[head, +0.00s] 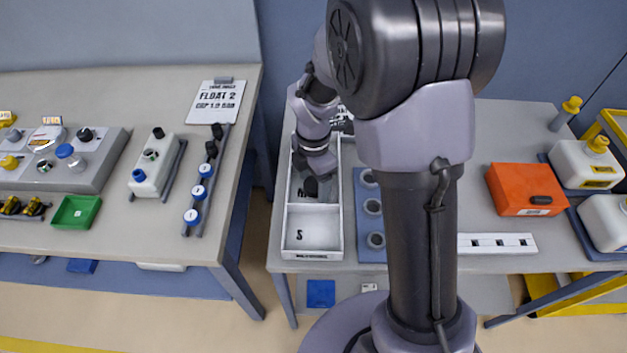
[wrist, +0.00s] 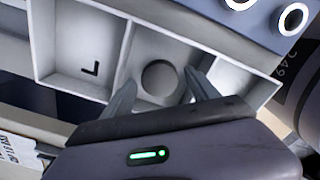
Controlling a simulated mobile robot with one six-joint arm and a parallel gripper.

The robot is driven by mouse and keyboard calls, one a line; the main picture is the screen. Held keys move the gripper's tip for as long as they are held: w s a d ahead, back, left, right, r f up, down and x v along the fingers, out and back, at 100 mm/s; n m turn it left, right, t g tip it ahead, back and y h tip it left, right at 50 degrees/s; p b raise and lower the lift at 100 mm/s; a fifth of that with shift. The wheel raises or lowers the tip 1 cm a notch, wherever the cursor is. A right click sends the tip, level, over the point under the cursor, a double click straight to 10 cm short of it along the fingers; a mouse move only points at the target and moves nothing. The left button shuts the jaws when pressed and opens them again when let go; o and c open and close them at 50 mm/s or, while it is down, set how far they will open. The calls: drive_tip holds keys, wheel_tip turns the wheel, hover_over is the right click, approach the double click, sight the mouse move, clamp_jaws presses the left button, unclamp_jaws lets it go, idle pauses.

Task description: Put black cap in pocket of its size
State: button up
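The black cap (wrist: 158,77) shows as a dark round disc in the wrist view, lying in the middle pocket of the white tray (head: 283,245). In the head view it is a dark shape (head: 311,187) beside a partly covered letter that looks like M. The front pocket is marked S, and the wrist view shows an L in the neighbouring pocket (wrist: 85,45). My gripper (wrist: 160,84) is open, with one finger on each side of the cap and gaps showing. It also shows over the tray in the head view (head: 313,170). How far the fingertips reach into the pocket is unclear.
A blue rack (head: 373,248) with round holes stands right of the tray. An orange box (head: 526,190) and white canisters (head: 590,165) are further right. The left table holds a sign (head: 216,102), a green bin (head: 76,212) and a grey panel. A gap separates the tables.

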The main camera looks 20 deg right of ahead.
wheel_tip(320, 180, up, 12)
drive_tip(key=p, duration=0.5)
wheel_tip(320, 180, up, 8)
drive_tip(key=m+t, duration=0.2)
drive_tip(key=m, duration=0.6)
hover_over(314, 184)
drive_tip(key=s+a, duration=0.1)
drive_tip(key=s, duration=0.4)
drive_tip(key=s+a+r+m+t+y, duration=0.1)
drive_tip(key=s+r+m+t, duration=0.1)
drive_tip(key=s+m, duration=0.5)
drive_tip(key=s+a+r+m+t+y, duration=0.1)
drive_tip(key=s+r+m, duration=0.3)
drive_tip(key=s+m, duration=0.3)
drive_tip(key=m, duration=0.3)
drive_tip(key=shift+a+r+m+t, duration=0.2)
drive_tip(key=shift+a+m+t, duration=0.1)
drive_tip(key=shift+a+t, duration=0.1)
drive_tip(key=shift+f, duration=0.1)
drive_tip(key=shift+f+b, duration=0.6)
drive_tip(key=shift+f, duration=0.05)
